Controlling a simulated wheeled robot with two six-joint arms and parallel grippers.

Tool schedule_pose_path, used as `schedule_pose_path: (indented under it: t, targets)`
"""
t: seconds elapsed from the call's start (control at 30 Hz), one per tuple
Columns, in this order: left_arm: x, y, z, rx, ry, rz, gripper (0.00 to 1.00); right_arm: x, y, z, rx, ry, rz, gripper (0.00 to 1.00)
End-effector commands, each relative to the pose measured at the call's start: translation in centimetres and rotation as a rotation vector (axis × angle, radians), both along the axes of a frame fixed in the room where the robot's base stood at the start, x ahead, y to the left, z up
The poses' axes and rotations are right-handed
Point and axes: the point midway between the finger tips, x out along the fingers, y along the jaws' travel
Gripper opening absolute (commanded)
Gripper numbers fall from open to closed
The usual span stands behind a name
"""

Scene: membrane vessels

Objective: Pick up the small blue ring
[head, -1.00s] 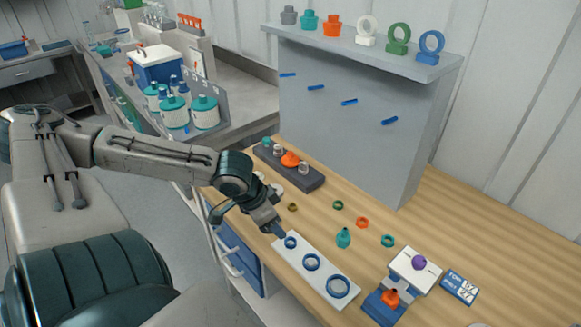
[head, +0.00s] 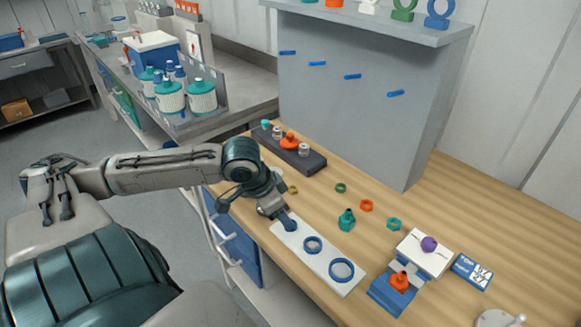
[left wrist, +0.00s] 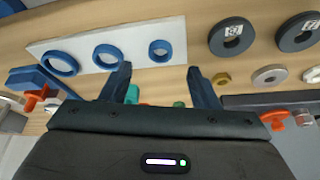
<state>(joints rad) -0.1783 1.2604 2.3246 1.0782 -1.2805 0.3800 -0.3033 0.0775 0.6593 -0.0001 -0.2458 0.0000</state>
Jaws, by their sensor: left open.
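The small blue ring (left wrist: 160,57) lies on a white plate (left wrist: 125,36) at its right end in the left wrist view. The medium blue ring (head: 313,251) and the large blue ring (head: 342,281) lie on the same plate (head: 327,257). My left gripper (head: 290,223) is open over the small-ring end of the plate and mostly hides that ring in the head view. In the left wrist view, the small ring shows beyond and between the open fingers (left wrist: 161,80), with nothing held. My right gripper is out of view.
A teal bottle-shaped part (head: 347,220) and small coloured nuts, including an orange one (head: 366,205), lie behind the plate. A dark rack (head: 313,162) stands at the back. A blue-and-white stand (head: 390,293) is at the right. A grey pegboard (head: 350,120) rises behind.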

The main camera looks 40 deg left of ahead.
Motion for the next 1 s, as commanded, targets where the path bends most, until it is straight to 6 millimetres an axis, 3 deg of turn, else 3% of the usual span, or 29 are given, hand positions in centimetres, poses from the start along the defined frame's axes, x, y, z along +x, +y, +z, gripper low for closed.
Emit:
schedule_pose_path:
  t: [0.6, 0.93, 1.0]
  targets:
    - [1.6, -0.6, -4.3, -0.003, 0.001, 0.002, 0.55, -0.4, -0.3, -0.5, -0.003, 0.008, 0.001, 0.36]
    - [1.6, -0.6, -4.6, -0.001, 0.001, 0.000, 0.55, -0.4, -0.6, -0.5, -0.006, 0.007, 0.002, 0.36]
    - [1.6, -0.6, -4.6, -0.001, 0.001, 0.000, 0.45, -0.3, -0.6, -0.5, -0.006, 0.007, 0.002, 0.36]
